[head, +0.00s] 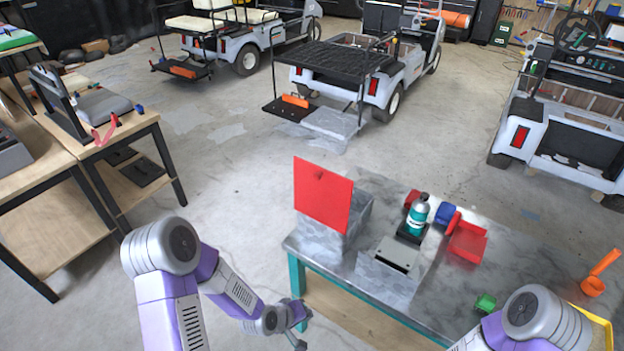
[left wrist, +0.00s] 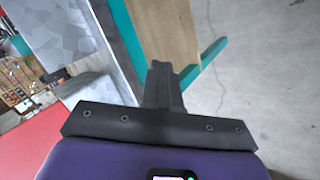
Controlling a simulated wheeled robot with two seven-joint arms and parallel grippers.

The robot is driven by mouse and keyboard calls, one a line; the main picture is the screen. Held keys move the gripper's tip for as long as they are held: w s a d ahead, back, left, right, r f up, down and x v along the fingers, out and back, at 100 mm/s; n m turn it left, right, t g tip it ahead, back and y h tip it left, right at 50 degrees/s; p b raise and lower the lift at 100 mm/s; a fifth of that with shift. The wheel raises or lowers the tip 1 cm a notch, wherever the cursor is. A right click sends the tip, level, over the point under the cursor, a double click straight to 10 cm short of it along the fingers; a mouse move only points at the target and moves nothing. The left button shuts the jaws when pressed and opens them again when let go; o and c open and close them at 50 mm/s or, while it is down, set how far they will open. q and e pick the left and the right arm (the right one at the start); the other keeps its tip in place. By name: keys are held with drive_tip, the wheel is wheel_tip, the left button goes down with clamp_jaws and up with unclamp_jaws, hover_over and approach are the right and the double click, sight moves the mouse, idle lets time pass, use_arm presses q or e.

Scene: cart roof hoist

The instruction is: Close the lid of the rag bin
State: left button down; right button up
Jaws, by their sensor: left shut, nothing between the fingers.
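The rag bin (head: 362,212) is a grey metal box at the left back corner of the workbench. Its red lid (head: 322,190) is open and stands up steeply at the bin's left side, hiding part of the bin. In the left wrist view a red surface, apparently the lid (left wrist: 30,140), shows at the lower left. My left gripper (head: 301,341) is low in front of the bench's left front edge, apart from the bin and lid. It is shut and empty, and its fingers show in the left wrist view (left wrist: 163,85). My right gripper is out of view; only its arm shows.
The grey-topped workbench (head: 510,270) with teal legs carries a metal box (head: 390,268), a teal bottle (head: 418,215), a red scoop-like tray (head: 468,242) and a green item (head: 485,303). A wooden bench (head: 60,200) stands left. Open concrete floor lies between the benches.

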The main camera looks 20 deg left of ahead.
use_arm(q)
drive_tip(key=w+a+r+n+t, duration=0.2)
drive_tip(key=w+a+r+t, duration=0.25)
drive_tip(key=r, duration=0.45)
drive_tip(key=w+a+r+n+t, duration=0.3)
drive_tip(key=w+r, duration=0.2)
drive_tip(key=r, duration=0.4)
drive_tip(key=n+t+h, duration=0.1)
drive_tip(key=t+h, duration=0.1)
drive_tip(key=t, duration=0.1)
approach(316, 177)
drive_tip(key=shift+g, duration=0.25)
drive_tip(key=b+x, duration=0.1)
drive_tip(key=x, duration=0.4)
drive_tip(key=shift+w+d+r+b, duration=0.1)
drive_tip(key=shift+d+r+b, duration=0.05)
drive_tip(key=shift+b, duration=0.25)
drive_tip(key=shift+w+d, duration=0.25)
drive_tip(key=shift+w, duration=0.45)
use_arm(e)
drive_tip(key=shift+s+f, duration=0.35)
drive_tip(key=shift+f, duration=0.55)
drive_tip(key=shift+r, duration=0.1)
